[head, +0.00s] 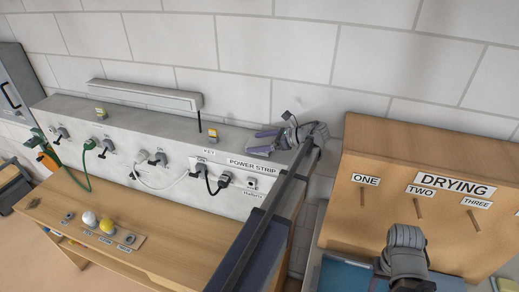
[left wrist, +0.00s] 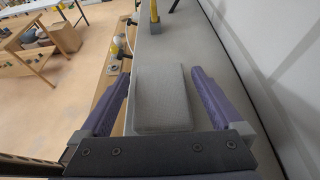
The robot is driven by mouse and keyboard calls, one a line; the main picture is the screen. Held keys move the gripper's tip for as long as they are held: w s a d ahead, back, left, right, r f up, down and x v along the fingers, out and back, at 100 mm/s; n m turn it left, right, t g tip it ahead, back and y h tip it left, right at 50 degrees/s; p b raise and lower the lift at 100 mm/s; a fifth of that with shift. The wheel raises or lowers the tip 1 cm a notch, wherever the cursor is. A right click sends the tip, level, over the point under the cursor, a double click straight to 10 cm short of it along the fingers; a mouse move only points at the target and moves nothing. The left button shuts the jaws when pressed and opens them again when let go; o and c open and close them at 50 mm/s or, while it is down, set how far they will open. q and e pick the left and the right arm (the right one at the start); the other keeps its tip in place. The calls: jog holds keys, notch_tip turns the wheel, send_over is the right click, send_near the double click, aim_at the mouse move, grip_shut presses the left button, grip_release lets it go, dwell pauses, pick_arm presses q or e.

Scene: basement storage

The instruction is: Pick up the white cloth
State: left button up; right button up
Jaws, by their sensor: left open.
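A flat pale grey-white pad (left wrist: 160,98) with rounded edges, which looks like the folded white cloth, lies on the grey ledge in the left wrist view. My left gripper (left wrist: 162,78) is open, with one purple finger on each side of the pad and a gap on both sides. In the head view my left gripper (head: 264,142) is low over the right end of the ledge, and I cannot make out the pad there. A grey part of my right arm shows at the lower right, but its fingers do not.
The grey ledge (head: 150,118) tops the power strip panel, with a yellow item (head: 213,135) and a long grey bar (head: 150,95) on it. The wall is close behind. Cables hang from the sockets. A wooden drying rack (head: 385,150) stands at the right.

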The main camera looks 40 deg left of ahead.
aim_at(253, 142)
pick_arm(q)
jog(key=b+x, duration=0.1)
jog(key=x, duration=0.2)
jog(key=shift+a+f, duration=0.2)
jog(key=shift+r, duration=0.1)
jog(key=shift+c, duration=0.5)
jog(key=c, duration=1.1)
jog(key=shift+o, duration=0.2)
jog(key=shift+r, duration=0.1)
notch_tip(253, 142, up, 10)
jog(key=p, duration=1)
